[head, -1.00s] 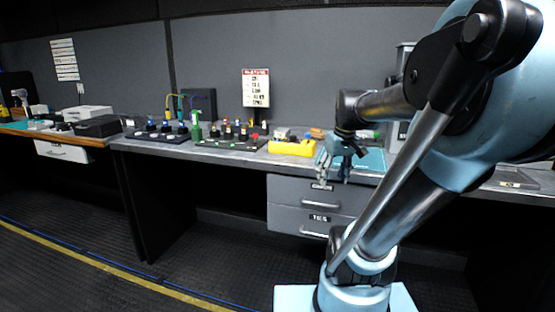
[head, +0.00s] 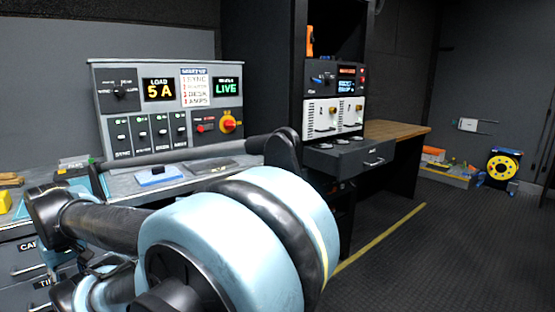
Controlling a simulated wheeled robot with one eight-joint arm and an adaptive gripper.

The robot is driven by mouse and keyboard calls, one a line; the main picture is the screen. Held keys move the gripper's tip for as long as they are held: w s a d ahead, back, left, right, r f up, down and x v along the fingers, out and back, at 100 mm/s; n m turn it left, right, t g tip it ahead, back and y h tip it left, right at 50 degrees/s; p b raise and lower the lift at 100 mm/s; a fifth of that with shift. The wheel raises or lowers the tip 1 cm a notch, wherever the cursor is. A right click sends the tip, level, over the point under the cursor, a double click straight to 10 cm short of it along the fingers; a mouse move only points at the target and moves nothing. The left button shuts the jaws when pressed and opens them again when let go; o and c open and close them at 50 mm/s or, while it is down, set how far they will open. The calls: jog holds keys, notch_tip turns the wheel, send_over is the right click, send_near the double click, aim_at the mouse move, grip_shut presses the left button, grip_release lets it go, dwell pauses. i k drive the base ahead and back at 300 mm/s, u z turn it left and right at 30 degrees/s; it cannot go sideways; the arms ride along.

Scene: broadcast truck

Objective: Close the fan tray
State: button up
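The fan tray (head: 347,159) is a dark drawer in the equipment rack, right of centre in the head view. It sticks out of the rack front, with round fan shapes showing on its top and a light handle on its front face. My gripper (head: 88,268) is at the lower left, partly hidden by my arm and far from the tray. Its fingers are too covered to tell whether they are open or shut. Nothing of mine touches the tray.
The rack's white modules (head: 333,117) sit above the tray. A control panel (head: 170,110) stands on the grey bench to its left. A wooden bench (head: 398,130) is to its right. The floor (head: 415,255) in front and right is open, with a yellow line.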

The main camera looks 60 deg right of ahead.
aim_at(343, 157)
jog(key=z, duration=3)
